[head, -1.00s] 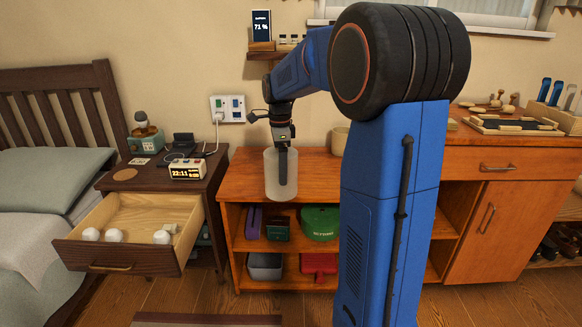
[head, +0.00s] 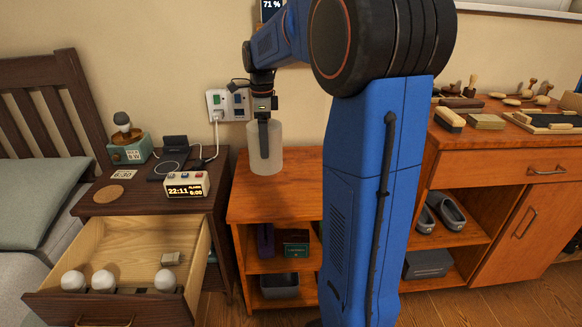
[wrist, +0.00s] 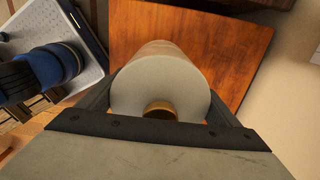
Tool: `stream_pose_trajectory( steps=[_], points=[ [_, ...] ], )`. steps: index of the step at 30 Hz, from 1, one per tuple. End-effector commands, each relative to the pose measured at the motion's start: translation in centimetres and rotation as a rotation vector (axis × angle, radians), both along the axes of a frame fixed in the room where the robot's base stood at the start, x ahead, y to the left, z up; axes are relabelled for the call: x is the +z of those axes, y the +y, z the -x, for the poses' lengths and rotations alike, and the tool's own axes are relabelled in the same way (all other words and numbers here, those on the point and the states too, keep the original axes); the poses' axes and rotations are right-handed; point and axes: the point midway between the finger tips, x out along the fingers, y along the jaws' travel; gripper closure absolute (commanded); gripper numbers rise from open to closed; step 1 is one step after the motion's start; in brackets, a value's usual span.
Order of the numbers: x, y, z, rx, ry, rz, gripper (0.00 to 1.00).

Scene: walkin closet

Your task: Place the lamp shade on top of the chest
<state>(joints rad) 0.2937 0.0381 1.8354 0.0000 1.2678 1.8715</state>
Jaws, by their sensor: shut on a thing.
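The lamp shade (head: 275,150) is a pale, frosted cylinder, hanging upright over the low orange-brown wooden unit (head: 250,205). My gripper (head: 264,140) is shut on it, one dark finger showing along its front. In the wrist view the shade (wrist: 158,85) sits between the two fingers, its round end facing the camera with a brass-coloured ring. Wooden surface shows behind it. I cannot tell whether the shade touches the unit's top. No piece is clearly the chest; the low unit and the dark nightstand (head: 95,205) with its open drawer both show.
The nightstand top holds a clock (head: 187,185), a teal box (head: 128,150) with a bulb-like top and a charger (head: 172,165). Several white bulbs lie in the open drawer (head: 135,240). A taller cabinet (head: 495,155) with brushes stands right. The low unit's front top looks clear.

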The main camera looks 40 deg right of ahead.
Motion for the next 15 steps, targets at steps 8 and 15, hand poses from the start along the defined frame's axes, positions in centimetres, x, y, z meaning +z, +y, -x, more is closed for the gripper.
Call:
stream_pose_trajectory(
  steps=[8,15],
  points=[
    [-4.5,0.0,0.1,0.000,0.002,0.000,0.46],
    [-6.1,0.0,0.0,0.000,0.001,-0.001,0.46]
  ],
)
